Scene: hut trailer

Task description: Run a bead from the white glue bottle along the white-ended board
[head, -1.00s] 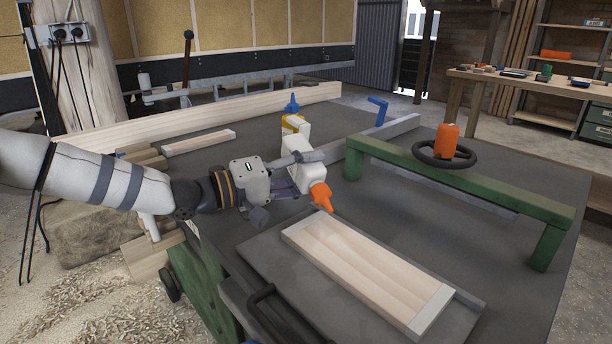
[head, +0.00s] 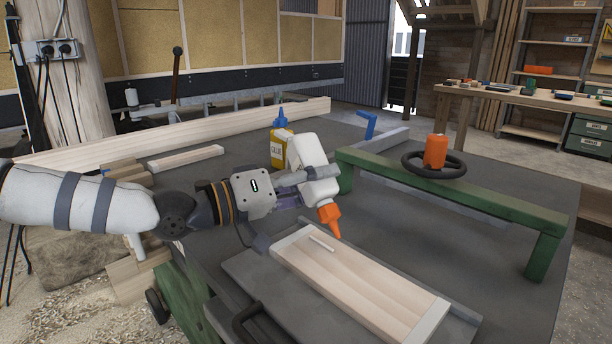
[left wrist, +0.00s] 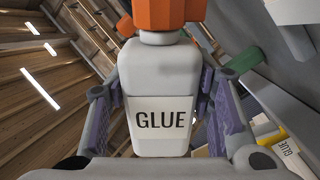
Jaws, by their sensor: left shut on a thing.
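The white glue bottle (head: 312,155) is tilted, with its orange nozzle (head: 330,220) pointing down over the far end of the white-ended board (head: 355,280). My left gripper (head: 318,175) is shut around the bottle. In the left wrist view the bottle (left wrist: 160,88) sits between the purple-padded fingers, its GLUE label facing the camera. The board lies flat, with a pale end strip at each end. A short white bead (head: 321,243) lies on the wood near the far end strip, close to the nozzle tip. I cannot tell whether the tip touches the board. My right gripper is out of view.
A yellow glue bottle with a blue cap (head: 281,150) stands behind the held bottle. A black handle (head: 247,318) is near the front edge.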

